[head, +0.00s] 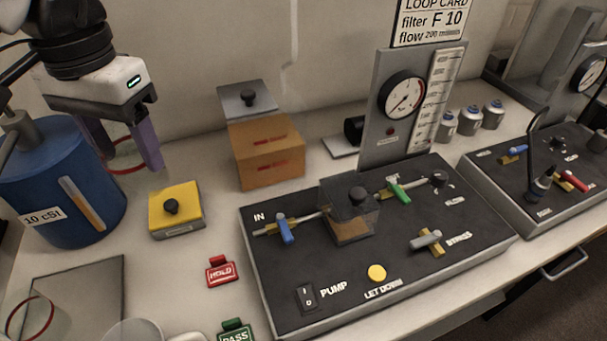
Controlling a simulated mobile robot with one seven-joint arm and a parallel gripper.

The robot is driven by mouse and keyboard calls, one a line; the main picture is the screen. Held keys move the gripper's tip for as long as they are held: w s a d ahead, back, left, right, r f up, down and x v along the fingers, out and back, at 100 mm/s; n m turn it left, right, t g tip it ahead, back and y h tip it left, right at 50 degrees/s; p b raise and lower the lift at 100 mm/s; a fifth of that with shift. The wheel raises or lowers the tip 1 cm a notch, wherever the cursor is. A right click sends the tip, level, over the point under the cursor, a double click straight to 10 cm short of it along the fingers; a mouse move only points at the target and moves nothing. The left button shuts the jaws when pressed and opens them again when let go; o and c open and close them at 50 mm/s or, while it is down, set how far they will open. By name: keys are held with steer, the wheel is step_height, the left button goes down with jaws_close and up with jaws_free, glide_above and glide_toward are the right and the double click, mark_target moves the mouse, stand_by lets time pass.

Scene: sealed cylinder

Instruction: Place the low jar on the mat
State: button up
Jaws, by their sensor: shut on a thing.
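My gripper (127,160) is at the upper left, its two purple fingers pointing down beside the blue drum. It is shut on a thin red ring (127,171) that shows between the fingers. I cannot tell whether this ring is loose or part of a clear object. A grey square mat (90,275) lies at the lower left, with another red ring (51,312) over its left part. A clear rounded object (135,331) is at the bottom edge, mostly cut off. I cannot tell for sure which thing is the low jar.
A blue drum (75,175) labelled 10 cSt stands left. A yellow box (176,205), a cardboard box (265,150) and red HOLD (221,271) and green PASS (235,332) tags are nearby. A black control panel (370,265) fills the centre. Bench left of the panel is partly clear.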

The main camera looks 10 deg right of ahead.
step_height(320, 180, down, 20)
steer(key=shift+r, duration=0.1)
stand_by(0.6)
steer(key=shift+f, duration=0.25)
steer(key=o, duration=1.1)
steer(key=shift+r, duration=0.1)
